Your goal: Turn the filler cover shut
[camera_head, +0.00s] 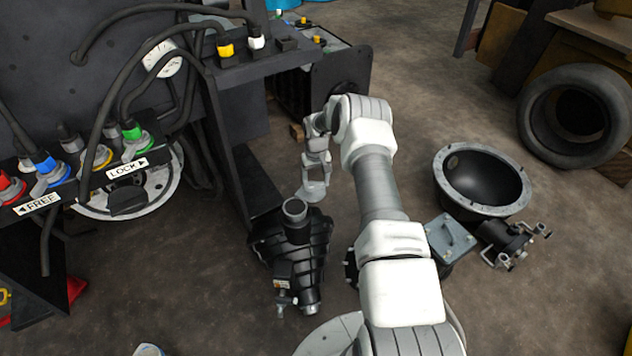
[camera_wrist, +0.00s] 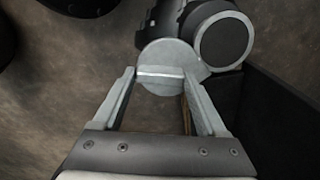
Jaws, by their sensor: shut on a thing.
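The filler cover (camera_wrist: 166,53) is a flat grey disc with a raised bar across it, in the wrist view. My gripper (camera_wrist: 160,74) has a finger at each end of this bar and is shut on the cover. The round filler neck (camera_wrist: 224,42), with a pale rim and dark mouth, lies to the upper right. The cover sits beside the mouth, overlapping the rim's left edge at most, and leaves the mouth exposed. In the head view, my gripper (camera_head: 313,188) is just above and right of the neck (camera_head: 294,209) on the black ribbed housing (camera_head: 292,248).
A dark frame with hoses and a LOCK/FREE panel (camera_head: 127,168) stands close on the left. A round black bowl (camera_head: 482,180), a hitch-like part (camera_head: 508,240) and a tyre (camera_head: 580,115) lie on the right. Bare floor (camera_head: 420,75) is open behind my arm.

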